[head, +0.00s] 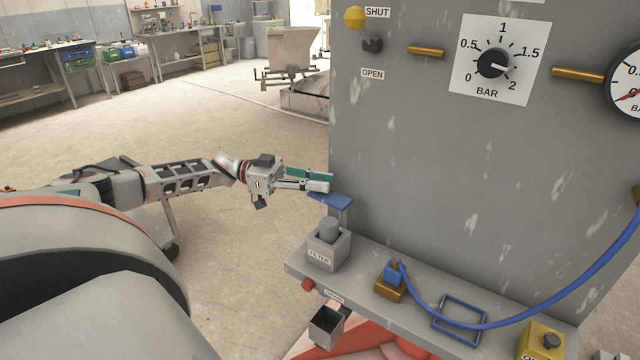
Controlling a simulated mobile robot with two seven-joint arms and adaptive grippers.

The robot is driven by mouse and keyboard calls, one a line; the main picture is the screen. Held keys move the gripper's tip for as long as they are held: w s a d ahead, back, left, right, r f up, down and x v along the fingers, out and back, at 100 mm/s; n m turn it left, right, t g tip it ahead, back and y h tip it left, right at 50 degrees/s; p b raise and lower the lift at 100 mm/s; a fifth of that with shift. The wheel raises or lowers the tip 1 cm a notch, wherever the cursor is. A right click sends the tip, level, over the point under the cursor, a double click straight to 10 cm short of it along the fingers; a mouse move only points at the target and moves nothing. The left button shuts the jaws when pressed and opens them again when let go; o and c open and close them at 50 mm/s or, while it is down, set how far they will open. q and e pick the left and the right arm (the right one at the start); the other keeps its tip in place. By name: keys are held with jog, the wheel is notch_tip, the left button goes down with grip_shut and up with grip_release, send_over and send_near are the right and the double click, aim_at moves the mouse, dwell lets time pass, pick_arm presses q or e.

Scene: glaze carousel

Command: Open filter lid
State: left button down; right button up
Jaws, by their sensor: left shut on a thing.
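The filter box (328,254) is a small grey housing labelled FILTER on the shelf at the panel's lower left corner. Its top is uncovered, and a grey cylinder (329,229) stands up in it. The blue filter lid (333,201) is raised above and behind the box, close to the panel's left edge. My left gripper (328,181) reaches in from the left, with its fingers shut on the lid's edge; the exact contact is hard to make out. My right gripper is not in view.
The tall grey panel (450,150) stands just right of my left gripper. A blue hose (500,325) curves across the shelf from a blue-capped brass fitting (393,276). A small open grey cup (326,325) hangs below the shelf. Open floor lies to the left.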

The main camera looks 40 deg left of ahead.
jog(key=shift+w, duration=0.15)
pick_arm(q)
jog(key=c, duration=1.9)
grip_release()
jog(key=shift+s+a, duration=0.15)
jog(key=shift+a, duration=0.2)
jog(key=v, duration=1.1)
jog(key=shift+a, duration=0.1)
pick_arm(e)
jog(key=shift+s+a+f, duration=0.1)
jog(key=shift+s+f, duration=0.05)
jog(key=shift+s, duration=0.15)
pick_arm(q)
jog(key=shift+a, duration=0.1)
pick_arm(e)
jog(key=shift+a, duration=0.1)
